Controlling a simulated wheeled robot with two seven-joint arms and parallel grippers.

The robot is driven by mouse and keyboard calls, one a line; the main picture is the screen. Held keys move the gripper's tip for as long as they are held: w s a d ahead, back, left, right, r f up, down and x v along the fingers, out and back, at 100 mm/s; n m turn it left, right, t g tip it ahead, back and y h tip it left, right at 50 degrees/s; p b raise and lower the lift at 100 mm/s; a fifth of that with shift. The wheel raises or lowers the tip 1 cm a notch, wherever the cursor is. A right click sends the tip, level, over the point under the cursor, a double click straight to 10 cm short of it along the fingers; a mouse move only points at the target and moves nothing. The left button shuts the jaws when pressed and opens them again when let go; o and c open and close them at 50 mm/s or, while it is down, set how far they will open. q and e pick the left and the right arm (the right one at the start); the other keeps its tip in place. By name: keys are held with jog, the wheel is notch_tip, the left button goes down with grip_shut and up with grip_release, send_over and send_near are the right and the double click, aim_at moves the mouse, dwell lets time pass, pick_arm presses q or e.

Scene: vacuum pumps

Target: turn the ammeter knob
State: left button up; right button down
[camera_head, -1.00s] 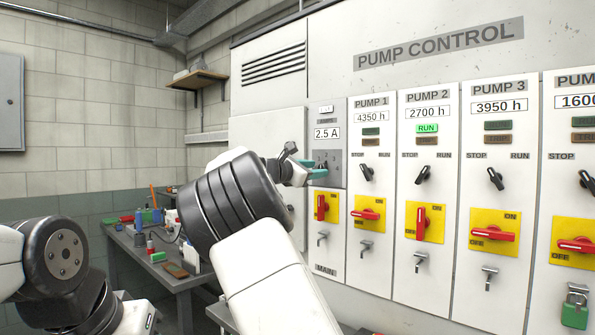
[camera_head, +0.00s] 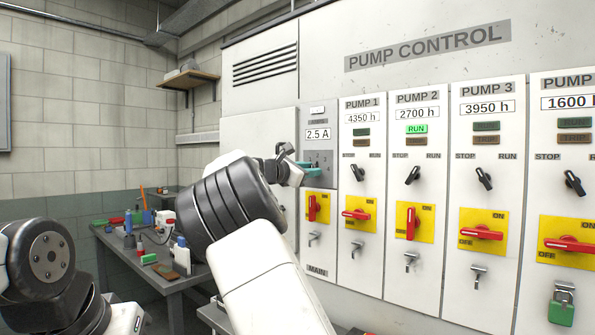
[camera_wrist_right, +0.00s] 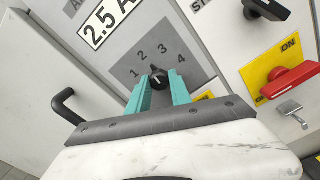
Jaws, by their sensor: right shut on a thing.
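The ammeter knob (camera_wrist_right: 159,78) is a small black knob on a grey plate (camera_wrist_right: 183,57) marked 1 to 4, on the MAIN column of the pump control panel. My right gripper (camera_wrist_right: 160,90) is shut on the knob, with a teal finger on each side of it. The knob's white mark points up and left, near the 2 or 3; I cannot tell exactly. In the head view the right gripper (camera_head: 312,169) reaches the plate below the 2.5 A display (camera_head: 317,134) and hides the knob. My left arm shows at lower left, but its gripper is out of view.
A red main switch (camera_head: 314,208) sits just below the plate. The Pump 1 selector (camera_head: 357,172) is close on the right, and a black handle (camera_wrist_right: 72,103) is on the left. A workbench (camera_head: 185,285) with several small items stands at left.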

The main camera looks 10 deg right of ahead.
jog(key=c, duration=1.1)
grip_release()
jog(key=shift+n, duration=0.3)
jog(key=shift+s+a, duration=0.1)
jog(key=shift+a, duration=0.05)
jog(key=shift+v, duration=0.85)
jog(key=shift+v, duration=3)
